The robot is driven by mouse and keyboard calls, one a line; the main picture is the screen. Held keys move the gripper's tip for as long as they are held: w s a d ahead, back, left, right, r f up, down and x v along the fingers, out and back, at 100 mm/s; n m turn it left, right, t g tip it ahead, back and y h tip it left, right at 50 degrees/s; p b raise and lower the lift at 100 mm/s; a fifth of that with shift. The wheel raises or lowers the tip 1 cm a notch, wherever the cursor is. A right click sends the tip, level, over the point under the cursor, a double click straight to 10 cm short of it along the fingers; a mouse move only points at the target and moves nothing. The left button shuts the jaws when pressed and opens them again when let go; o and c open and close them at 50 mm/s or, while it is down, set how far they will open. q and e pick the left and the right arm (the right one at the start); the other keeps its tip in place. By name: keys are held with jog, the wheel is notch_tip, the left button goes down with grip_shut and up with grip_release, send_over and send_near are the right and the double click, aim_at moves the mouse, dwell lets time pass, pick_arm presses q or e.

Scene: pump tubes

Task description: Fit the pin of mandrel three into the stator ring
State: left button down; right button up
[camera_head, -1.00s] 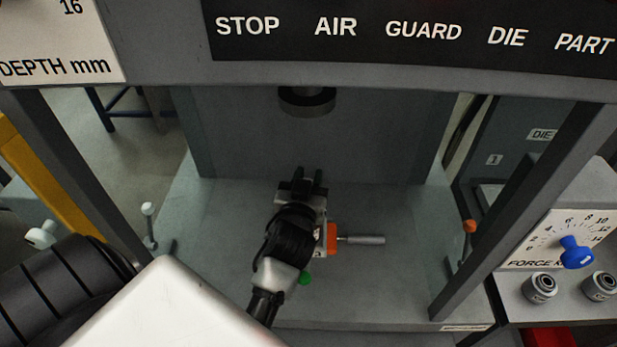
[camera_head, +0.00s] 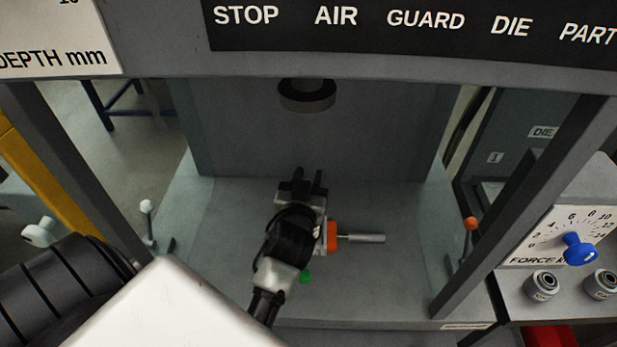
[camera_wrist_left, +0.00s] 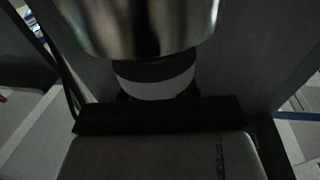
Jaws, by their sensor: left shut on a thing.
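My left gripper (camera_head: 304,188) reaches into the press bay, its dark fingers pointing away from the head camera. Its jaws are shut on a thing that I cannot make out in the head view. In the left wrist view a shiny metal cylinder (camera_wrist_left: 140,25) fills the top. A narrower part with a dark band and a white band (camera_wrist_left: 157,82) shows below it, just above the black finger bar (camera_wrist_left: 160,115). I cannot tell whether this is the mandrel. The pin and the stator ring cannot be told apart for certain. My right gripper is not in view.
A dark round press head (camera_head: 307,97) hangs above and behind the gripper. An orange block with a silver rod (camera_head: 362,238) shows beside the gripper. White-topped (camera_head: 147,207) and orange-topped (camera_head: 470,224) posts stand at the sides. The bay floor (camera_head: 390,285) is clear at front right.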

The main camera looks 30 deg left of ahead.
pick_arm(q)
jog(key=shift+f+b, duration=0.4)
jog(key=shift+f, duration=0.15)
jog(key=c, duration=0.8)
grip_release()
jog(key=shift+d, duration=0.1)
jog(key=shift+o, duration=0.2)
